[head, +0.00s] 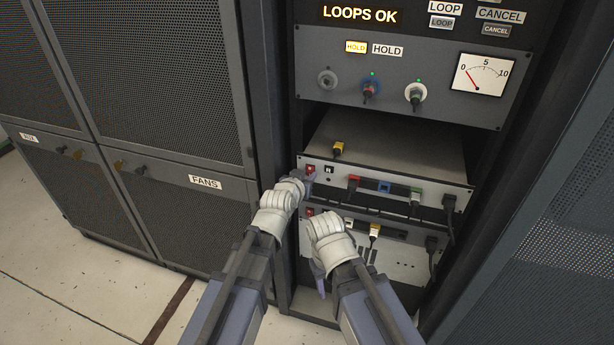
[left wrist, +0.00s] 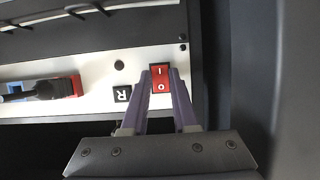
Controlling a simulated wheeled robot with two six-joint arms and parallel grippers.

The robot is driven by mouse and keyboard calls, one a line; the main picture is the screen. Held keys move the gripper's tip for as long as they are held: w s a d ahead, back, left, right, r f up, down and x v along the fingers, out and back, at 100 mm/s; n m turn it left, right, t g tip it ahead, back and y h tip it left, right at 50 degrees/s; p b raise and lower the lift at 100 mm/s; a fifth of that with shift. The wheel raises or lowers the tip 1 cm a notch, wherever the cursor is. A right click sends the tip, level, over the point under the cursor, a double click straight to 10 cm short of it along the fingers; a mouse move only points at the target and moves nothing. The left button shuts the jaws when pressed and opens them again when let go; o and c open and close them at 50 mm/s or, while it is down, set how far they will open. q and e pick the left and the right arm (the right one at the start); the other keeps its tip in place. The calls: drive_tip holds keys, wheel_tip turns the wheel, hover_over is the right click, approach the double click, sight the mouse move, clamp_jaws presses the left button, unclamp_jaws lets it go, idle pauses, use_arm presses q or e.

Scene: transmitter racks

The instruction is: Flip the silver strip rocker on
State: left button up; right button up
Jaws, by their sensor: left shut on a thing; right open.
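The silver strip (head: 400,188) is a pale panel in the rack, holding a red rocker (head: 310,168) at its left end. In the left wrist view the red rocker (left wrist: 160,78) carries an I mark above an O mark. My left gripper (head: 307,180) is at this rocker, its two purple fingers (left wrist: 162,92) shut around its sides. Which side of the rocker is pressed in, I cannot tell. My right gripper (head: 319,279) is open and empty, low in front of the lower unit, its fingers partly hidden by its own wrist.
A black cable (head: 449,222) hangs at right. The rack's left post (head: 272,130) is close beside my left gripper.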

use_arm(q)
clamp_jaws()
drive_tip(key=t+b, duration=0.1)
drive_tip(key=b, duration=0.2)
drive_tip(key=t+b, duration=0.1)
drive_tip(key=b, duration=0.2)
drive_tip(key=shift+f+t+h, duration=0.4)
drive_tip(key=o, duration=0.7)
unclamp_jaws()
drive_tip(key=shift+c, duration=0.2)
